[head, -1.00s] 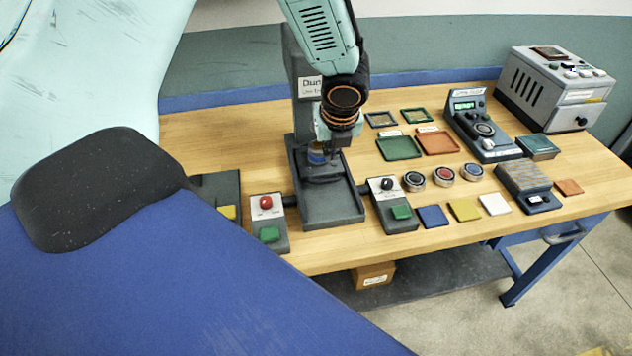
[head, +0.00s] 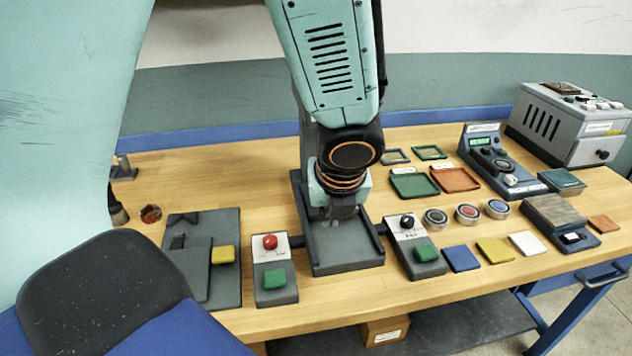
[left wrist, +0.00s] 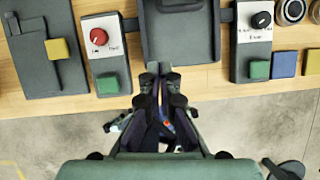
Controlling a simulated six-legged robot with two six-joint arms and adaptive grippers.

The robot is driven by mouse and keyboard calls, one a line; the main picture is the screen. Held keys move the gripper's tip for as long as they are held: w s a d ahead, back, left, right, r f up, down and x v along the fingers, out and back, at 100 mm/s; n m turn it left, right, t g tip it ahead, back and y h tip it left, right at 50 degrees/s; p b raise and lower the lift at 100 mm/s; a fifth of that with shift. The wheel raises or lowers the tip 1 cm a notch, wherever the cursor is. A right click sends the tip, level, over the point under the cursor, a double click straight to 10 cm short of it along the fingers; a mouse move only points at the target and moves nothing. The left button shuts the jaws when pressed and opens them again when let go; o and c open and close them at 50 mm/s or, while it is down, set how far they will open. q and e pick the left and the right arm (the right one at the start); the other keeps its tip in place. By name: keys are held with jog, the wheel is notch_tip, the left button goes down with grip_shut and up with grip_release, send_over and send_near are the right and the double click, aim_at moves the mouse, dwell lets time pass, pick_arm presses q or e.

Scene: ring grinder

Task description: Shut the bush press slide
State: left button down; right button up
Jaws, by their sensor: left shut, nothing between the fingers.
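A grey fixture (head: 228,287) lies at the left of the bench in the head view, with a flat sliding plate and a yellow block (head: 223,254) at its right side. The yellow block also shows in the left wrist view (left wrist: 57,49). I cannot tell for sure which part is the bush press slide. A grey walled tray (head: 345,262) stands right of it, partly under my arm. My left gripper (head: 342,218) is shut and empty, over this tray in the head view. In the left wrist view its fingertips (left wrist: 158,70) are by the tray's front end. My right gripper is not in view.
A red-knob control box (head: 275,270) stands between fixture and tray; a black-knob box (head: 416,247) is right of the tray. Round dishes, coloured tiles and small trays lie further right. A grey oven-like box (head: 570,125) is at the back right.

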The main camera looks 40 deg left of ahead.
pick_arm(q)
jog(key=b+x, duration=0.2)
jog(key=x, duration=0.1)
jog(key=b+x, duration=0.2)
jog(key=x, duration=0.1)
jog(key=b+x, duration=0.2)
jog(key=shift+w+d+f, duration=0.15)
jog(key=shift+f, duration=0.3)
jog(key=shift+w+a, duration=1.05)
jog(key=shift+w, duration=0.05)
jog(key=shift+w+a+r, duration=0.15)
jog(key=shift+a+r, duration=0.05)
jog(key=shift+a, duration=0.3)
jog(key=shift+w+d+f, duration=0.1)
jog(key=shift+w, duration=0.2)
jog(key=shift+p, duration=0.3)
